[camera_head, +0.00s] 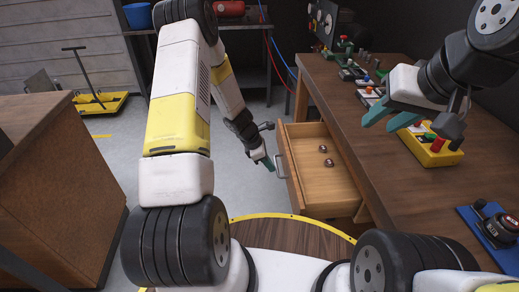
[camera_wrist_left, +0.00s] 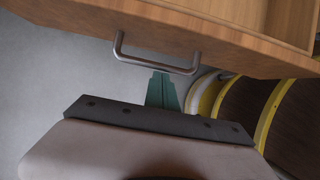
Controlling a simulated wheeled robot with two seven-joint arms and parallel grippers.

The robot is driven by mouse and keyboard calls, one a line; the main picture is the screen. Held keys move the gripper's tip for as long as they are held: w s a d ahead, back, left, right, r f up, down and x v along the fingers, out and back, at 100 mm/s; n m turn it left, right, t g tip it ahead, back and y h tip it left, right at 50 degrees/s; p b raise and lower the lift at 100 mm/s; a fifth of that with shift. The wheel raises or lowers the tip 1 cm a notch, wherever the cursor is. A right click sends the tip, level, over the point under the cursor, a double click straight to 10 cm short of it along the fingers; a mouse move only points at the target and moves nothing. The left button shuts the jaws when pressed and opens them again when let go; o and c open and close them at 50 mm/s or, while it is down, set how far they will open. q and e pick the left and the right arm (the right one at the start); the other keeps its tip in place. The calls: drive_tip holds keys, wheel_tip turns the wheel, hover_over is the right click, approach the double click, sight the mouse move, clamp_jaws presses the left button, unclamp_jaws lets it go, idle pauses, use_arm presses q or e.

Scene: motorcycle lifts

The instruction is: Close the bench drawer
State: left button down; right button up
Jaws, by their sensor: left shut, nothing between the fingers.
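The bench drawer (camera_head: 318,192) is pulled out from the wooden workbench (camera_head: 415,192), and two small round metal items lie inside it. Its metal bar handle (camera_head: 281,166) is on the front face at the left. My left gripper (camera_head: 268,163) is shut and empty, just left of the drawer front near the handle. In the left wrist view, the shut fingers (camera_wrist_left: 161,90) are close to the handle (camera_wrist_left: 155,60); I cannot tell whether they touch it. My right gripper (camera_head: 388,115) is above the bench top, its teal fingers spread with a gap between them.
A yellow button box (camera_head: 432,150) sits on the bench below my right gripper. A blue mat with a device (camera_head: 492,228) lies at the front right. A brown cabinet (camera_head: 55,185) stands at left. Grey floor (camera_head: 125,150) is clear between cabinet and drawer.

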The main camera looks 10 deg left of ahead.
use_arm(q)
hover_over(317, 173)
drive_tip(key=a, duration=0.2)
drive_tip(key=shift+s+d, duration=0.1)
drive_tip(key=shift+w+d, duration=0.2)
drive_tip(key=shift+d, duration=0.7)
